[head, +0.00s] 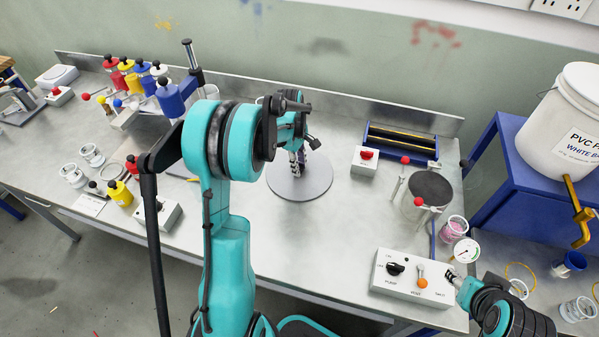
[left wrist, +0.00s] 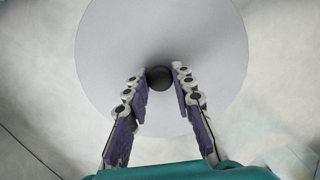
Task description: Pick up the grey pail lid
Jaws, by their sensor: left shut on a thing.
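The grey pail lid (head: 312,188) is a flat round disc over the middle of the steel bench. It also fills the upper part of the left wrist view (left wrist: 120,60), with a round black knob (left wrist: 159,78) at its centre. My left gripper (head: 298,172) points down at the lid's middle, its two fingers (left wrist: 160,80) on either side of the knob and shut on it. I cannot tell whether the lid touches the bench. My right gripper (head: 456,279) is beside the control box at the lower right; its fingers are too small to read.
A control box (head: 408,289) with knobs stands at the bench's front right. A round container with a dark top (head: 429,188), a red-button box (head: 365,160) and a black-and-yellow rack (head: 401,141) stand right of the lid. Coloured bottles (head: 130,75) stand at left.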

